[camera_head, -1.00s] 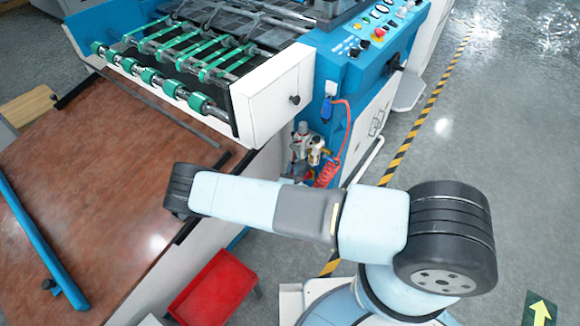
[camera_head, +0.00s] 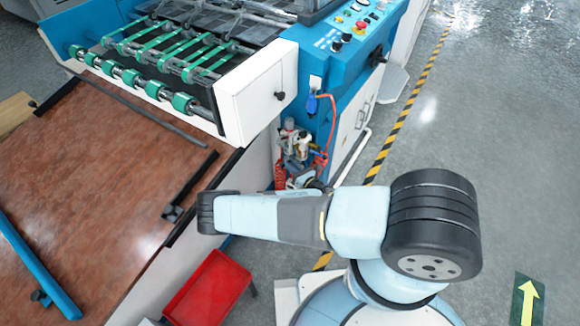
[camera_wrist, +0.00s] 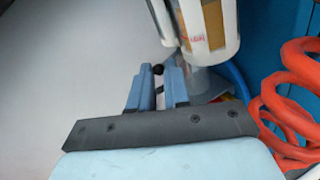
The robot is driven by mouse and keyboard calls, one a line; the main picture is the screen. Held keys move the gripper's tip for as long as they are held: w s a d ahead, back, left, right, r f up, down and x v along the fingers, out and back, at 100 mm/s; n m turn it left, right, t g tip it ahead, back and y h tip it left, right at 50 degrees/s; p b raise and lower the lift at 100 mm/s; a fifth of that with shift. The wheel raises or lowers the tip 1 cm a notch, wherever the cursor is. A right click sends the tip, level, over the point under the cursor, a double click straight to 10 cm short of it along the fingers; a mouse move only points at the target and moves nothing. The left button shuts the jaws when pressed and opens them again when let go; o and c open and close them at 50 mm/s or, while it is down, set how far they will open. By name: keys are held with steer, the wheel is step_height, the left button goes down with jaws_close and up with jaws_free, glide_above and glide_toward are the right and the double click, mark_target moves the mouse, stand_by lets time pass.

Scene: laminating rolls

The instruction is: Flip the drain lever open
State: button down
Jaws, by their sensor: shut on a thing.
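In the wrist view, my gripper (camera_wrist: 158,84) shows as two blue fingers close together below the filter unit. A small dark round knob (camera_wrist: 158,69), which looks like the end of the drain lever, sits between the fingertips, and the fingers are shut on it. The rest of the lever is hidden by the fingers. The white filter unit with an amber window (camera_wrist: 213,25) stands just above and to the right of the fingertips. In the head view the filter unit (camera_head: 297,143) is on the machine's side, and my arm hides most of the area below it.
An orange coiled air hose (camera_wrist: 293,100) hangs close to the right of my gripper. The blue machine side (camera_wrist: 262,30) is behind it. In the head view, a red tray (camera_head: 208,290) and a brown table (camera_head: 90,180) lie to the left. Grey floor is open at the right.

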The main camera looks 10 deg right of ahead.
steer(key=shift+w+r, duration=0.1)
steer(key=shift+w, duration=0.05)
stand_by(0.3)
steer(key=c, duration=1.1)
jaws_free()
steer(key=shift+d, duration=0.15)
